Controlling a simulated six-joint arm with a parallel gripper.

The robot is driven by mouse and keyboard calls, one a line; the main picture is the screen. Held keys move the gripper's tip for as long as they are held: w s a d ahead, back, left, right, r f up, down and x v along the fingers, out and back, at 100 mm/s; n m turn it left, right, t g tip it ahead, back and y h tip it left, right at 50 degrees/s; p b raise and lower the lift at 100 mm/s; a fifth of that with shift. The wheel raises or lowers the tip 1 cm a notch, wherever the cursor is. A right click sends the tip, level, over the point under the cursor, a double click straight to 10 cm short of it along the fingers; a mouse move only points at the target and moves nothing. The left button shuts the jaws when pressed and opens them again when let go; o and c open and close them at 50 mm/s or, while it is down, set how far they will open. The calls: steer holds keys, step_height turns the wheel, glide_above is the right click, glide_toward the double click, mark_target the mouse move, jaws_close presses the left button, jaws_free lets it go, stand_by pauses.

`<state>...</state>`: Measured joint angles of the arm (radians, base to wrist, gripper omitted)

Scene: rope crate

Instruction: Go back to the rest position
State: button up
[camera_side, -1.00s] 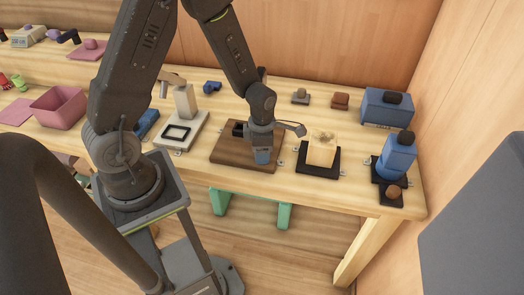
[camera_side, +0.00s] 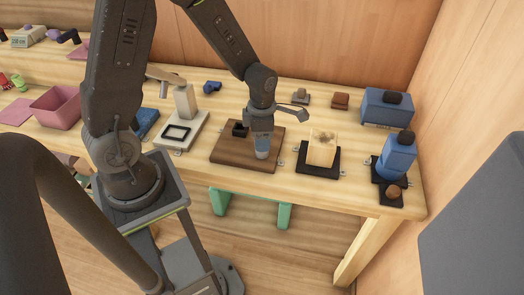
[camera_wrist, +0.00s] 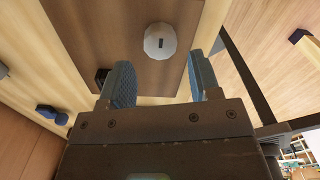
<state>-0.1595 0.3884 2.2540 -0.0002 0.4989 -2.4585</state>
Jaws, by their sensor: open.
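My gripper (camera_side: 262,140) is above the brown wooden board (camera_side: 231,155) on the bench, pointing down. In the wrist view its two blue fingers (camera_wrist: 163,80) are apart with nothing held between them. A white round piece with a small dark slot (camera_wrist: 160,41) lies beyond the fingertips over the brown board (camera_wrist: 100,25), apart from them. A small black block (camera_side: 240,130) sits on the board just left of my gripper in the side view. In that view my fingers hide part of the board, and the white piece is hard to make out.
Right of the board stand a cream block on a black base (camera_side: 321,148) and a blue device (camera_side: 397,155). A blue box (camera_side: 386,108) is at the back right. A grey stand (camera_side: 185,105) is to the left, with a pink bin (camera_side: 58,107) farther left.

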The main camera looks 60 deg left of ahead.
steer(key=s+d+r+m+t, duration=0.2)
steer(key=s+r+m, duration=0.4)
steer(key=r+m, duration=0.5)
steer(key=s+d+r+m+t, duration=0.3)
steer(key=s+r+m, duration=0.3)
steer(key=r+m, duration=0.5)
steer(key=m, duration=0.8)
steer(key=shift+s+d+r+t, duration=0.15)
steer(key=shift+s+r+t, duration=0.15)
